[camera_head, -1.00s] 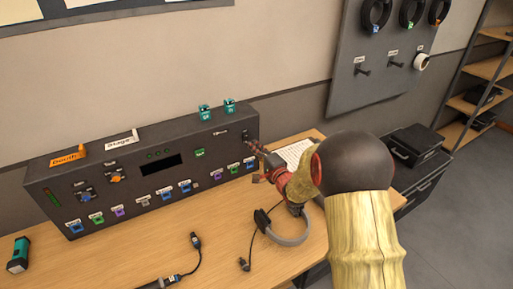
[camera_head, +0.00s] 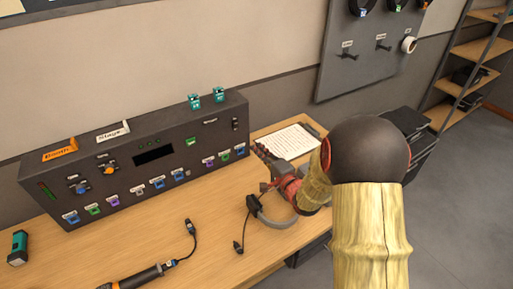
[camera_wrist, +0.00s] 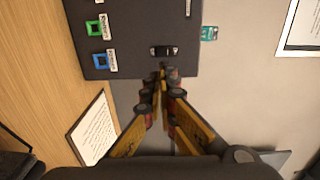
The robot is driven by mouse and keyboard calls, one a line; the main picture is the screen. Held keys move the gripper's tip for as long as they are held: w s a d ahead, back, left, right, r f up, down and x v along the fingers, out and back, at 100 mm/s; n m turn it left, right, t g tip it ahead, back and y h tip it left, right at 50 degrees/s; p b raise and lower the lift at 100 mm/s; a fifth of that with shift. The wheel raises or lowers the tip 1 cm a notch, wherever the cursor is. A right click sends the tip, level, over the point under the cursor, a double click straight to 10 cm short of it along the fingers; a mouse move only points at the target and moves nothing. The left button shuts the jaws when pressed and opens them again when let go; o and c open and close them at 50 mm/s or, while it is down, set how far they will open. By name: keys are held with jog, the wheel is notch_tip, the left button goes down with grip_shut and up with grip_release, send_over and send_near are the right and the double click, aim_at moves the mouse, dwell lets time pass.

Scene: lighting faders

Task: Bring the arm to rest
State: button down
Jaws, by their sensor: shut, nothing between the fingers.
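My gripper (camera_head: 258,148) is at the right end of the dark lighting console (camera_head: 150,160), near its lower right corner in the head view. In the wrist view my gripper (camera_wrist: 162,88) has its fingers together, pointing at the end of the console (camera_wrist: 130,45), with nothing between them. A small switch (camera_wrist: 163,50) on the console lies just beyond the fingertips. I cannot tell the exact gap, but the fingers look apart from the console. My arm reaches in from the right of the head view.
Headphones (camera_head: 272,215) lie on the wooden table (camera_head: 215,235) below my gripper. A clipboard with paper (camera_head: 290,141) lies behind it. A pegboard (camera_head: 365,50) hangs on the wall.

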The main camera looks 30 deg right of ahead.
jog(key=shift+r, duration=0.1)
dwell(0.3)
jog(key=s+a+r+n+g+h, duration=0.2)
jog(key=r+n+g, duration=0.1)
jog(key=r+n, duration=0.1)
jog(key=s+a+r+n+g+h, duration=0.1)
jog(key=s+a+r+n+g, duration=0.2)
jog(key=r+n, duration=0.15)
jog(key=s+a+r+n+g+y, duration=0.1)
jog(key=s+a+n+g, duration=0.2)
jog(key=s, duration=0.9)
jog(key=s+a+r+n+g+y, duration=0.1)
jog(key=s+a+n+g, duration=0.2)
jog(key=s+a+n, duration=0.3)
jog(key=s+a, duration=0.3)
jog(key=s, duration=0.4)
jog(key=shift+a+r, duration=0.2)
jog(key=shift+a, duration=0.1)
